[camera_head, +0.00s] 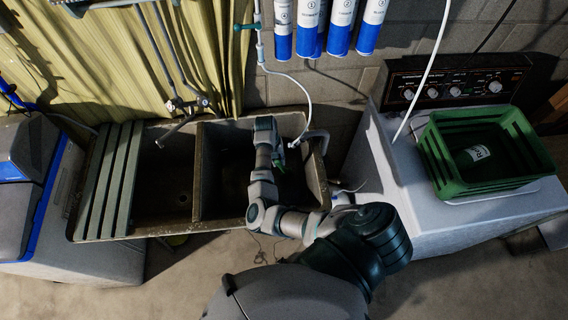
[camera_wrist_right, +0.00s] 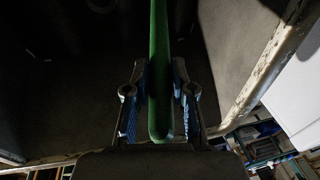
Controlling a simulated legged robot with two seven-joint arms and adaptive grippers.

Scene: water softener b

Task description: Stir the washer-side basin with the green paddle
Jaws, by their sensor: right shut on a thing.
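My right arm reaches over the washer-side basin (camera_head: 224,176), the right-hand one of the double sink. In the head view my right gripper (camera_head: 279,163) is over this basin and largely hidden by my own arm. In the right wrist view the right gripper (camera_wrist_right: 160,100) is shut on the green paddle (camera_wrist_right: 159,70), its fingers on either side of the shaft. The shaft runs up the picture into the dark basin, and its far end is out of view. In the head view I cannot make out the paddle clearly. My left gripper is not in view.
A slatted board (camera_head: 109,180) covers the sink's left end, beside the other basin (camera_head: 166,183). A faucet (camera_head: 178,128) reaches over the sink. Filter cylinders (camera_head: 342,28) hang above.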

